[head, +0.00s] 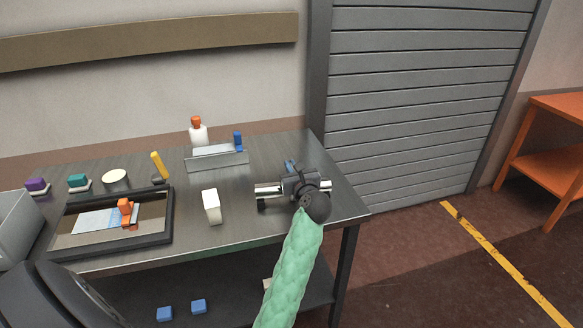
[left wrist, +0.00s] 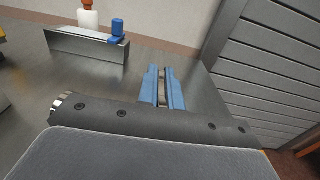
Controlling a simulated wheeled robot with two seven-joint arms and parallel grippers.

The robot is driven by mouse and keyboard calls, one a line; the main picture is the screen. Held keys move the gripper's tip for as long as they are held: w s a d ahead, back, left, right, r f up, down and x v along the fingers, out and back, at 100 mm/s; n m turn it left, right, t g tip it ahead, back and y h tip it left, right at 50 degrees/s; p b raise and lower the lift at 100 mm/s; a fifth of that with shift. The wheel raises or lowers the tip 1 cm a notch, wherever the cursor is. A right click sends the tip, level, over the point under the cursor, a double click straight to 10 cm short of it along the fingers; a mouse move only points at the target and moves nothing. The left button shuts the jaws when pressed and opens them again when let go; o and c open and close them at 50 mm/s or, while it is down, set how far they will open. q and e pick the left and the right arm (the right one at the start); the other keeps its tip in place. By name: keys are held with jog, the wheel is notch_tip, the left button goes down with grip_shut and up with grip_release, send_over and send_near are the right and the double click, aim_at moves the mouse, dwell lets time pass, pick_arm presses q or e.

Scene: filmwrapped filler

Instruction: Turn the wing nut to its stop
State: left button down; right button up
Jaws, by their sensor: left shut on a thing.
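My left gripper (head: 289,165) is over the right part of the metal table, its arm in a green padded sleeve. In the left wrist view its two blue fingers (left wrist: 162,88) are nearly together, with a narrow grey piece between them. This piece appears to be the wing nut (left wrist: 163,87), mostly hidden by the fingers. Its wings and its angle cannot be made out. In the head view the gripper body hides it. My right gripper is not in view.
The table (head: 245,210) holds a white box (head: 211,206), a black-framed tray (head: 168,222), a yellow handle (head: 157,163) and a low metal holder (head: 217,158). A white bottle (head: 198,136) with an orange cap stands behind. A shutter is at the back right.

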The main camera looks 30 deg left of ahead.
pick_arm(q)
jog(key=c, duration=1.6)
grip_release()
jog(key=shift+o, duration=0.2)
